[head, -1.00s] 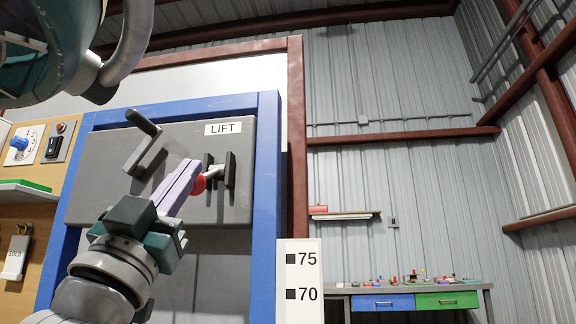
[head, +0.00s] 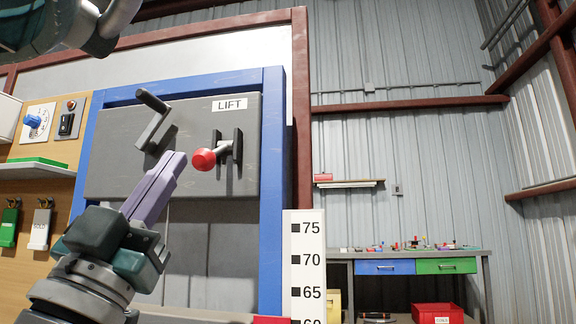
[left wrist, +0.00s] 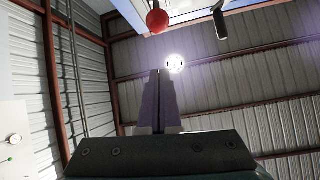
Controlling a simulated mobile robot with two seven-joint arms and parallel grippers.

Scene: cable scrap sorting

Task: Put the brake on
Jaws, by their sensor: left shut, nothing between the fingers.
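The brake lever is a grey arm with a red ball knob (head: 204,159), set in a dark bracket on the grey panel (head: 190,183) marked LIFT. The knob points out toward me and slightly left. My left gripper (head: 180,158), with long lilac fingers, is shut and empty. Its tips are just left of the knob in the head view, apart from it. In the left wrist view the red knob (left wrist: 157,21) is at the top, beyond the shut fingertips (left wrist: 159,72). My right gripper is not in view.
A grey crank handle (head: 154,120) sticks out of the panel left of the lever. A blue frame (head: 272,200) surrounds the panel. A white height scale (head: 304,262) stands at front right. A workbench (head: 415,252) with small items is at the back right.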

